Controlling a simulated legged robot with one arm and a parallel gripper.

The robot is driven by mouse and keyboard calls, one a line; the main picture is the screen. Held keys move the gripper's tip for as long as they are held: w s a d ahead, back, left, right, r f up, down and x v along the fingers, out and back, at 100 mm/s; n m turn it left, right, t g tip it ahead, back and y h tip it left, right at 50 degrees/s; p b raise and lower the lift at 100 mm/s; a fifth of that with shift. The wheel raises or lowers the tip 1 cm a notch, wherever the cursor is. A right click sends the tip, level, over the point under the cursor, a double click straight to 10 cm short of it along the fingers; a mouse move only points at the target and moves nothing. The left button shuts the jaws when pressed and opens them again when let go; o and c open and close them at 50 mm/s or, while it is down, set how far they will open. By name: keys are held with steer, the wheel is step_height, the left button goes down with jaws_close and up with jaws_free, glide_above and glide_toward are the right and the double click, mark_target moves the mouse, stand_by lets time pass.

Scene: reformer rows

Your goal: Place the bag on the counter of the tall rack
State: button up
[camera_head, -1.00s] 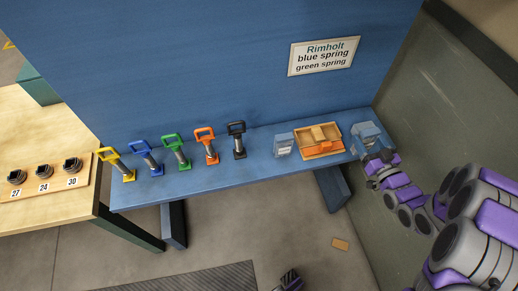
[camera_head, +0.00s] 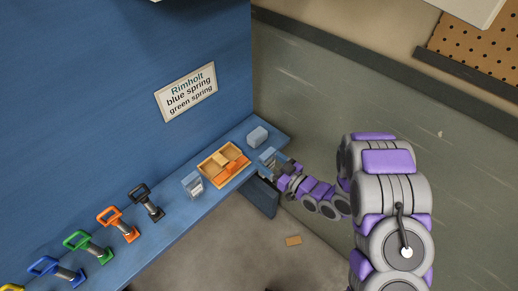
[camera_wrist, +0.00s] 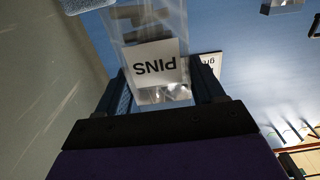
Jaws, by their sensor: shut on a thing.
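My gripper (camera_head: 281,170) is shut on a clear bag (camera_head: 268,156) with a white label. In the wrist view the bag (camera_wrist: 150,25) hangs between my two fingers (camera_wrist: 166,97), its label reading "PINS" upside down. In the head view the bag shows at the front edge of the blue counter (camera_head: 170,224), near its right end; I cannot tell whether it touches the counter. The tall blue rack's back panel (camera_head: 100,100) rises behind, with a sign (camera_head: 187,92) reading "Rimholt, blue spring, green spring".
A grey-green wall (camera_head: 330,95) bounds the right. A small tan piece (camera_head: 293,241) lies on the floor.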

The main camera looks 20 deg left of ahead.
steer(key=shift+w+a+f+b, duration=0.35)
steer(key=shift+w+a+f, duration=0.5)
steer(key=shift+w, duration=0.6)
steer(key=shift+w+a+f+b, duration=0.4)
steer(key=shift+w+a+f, duration=0.4)
steer(key=shift+w, duration=0.65)
steer(key=shift+w+a+f+b, duration=0.35)
steer(key=shift+w+a+f, duration=0.45)
steer(key=shift+w, duration=0.65)
steer(key=shift+a+r, duration=0.1)
steer(key=shift+r, duration=0.05)
steer(key=o, duration=1.2)
steer(key=shift+o, duration=0.2)
steer(key=p+v, duration=0.1)
steer(key=v, duration=1.1)
steer(key=shift+p, duration=0.35)
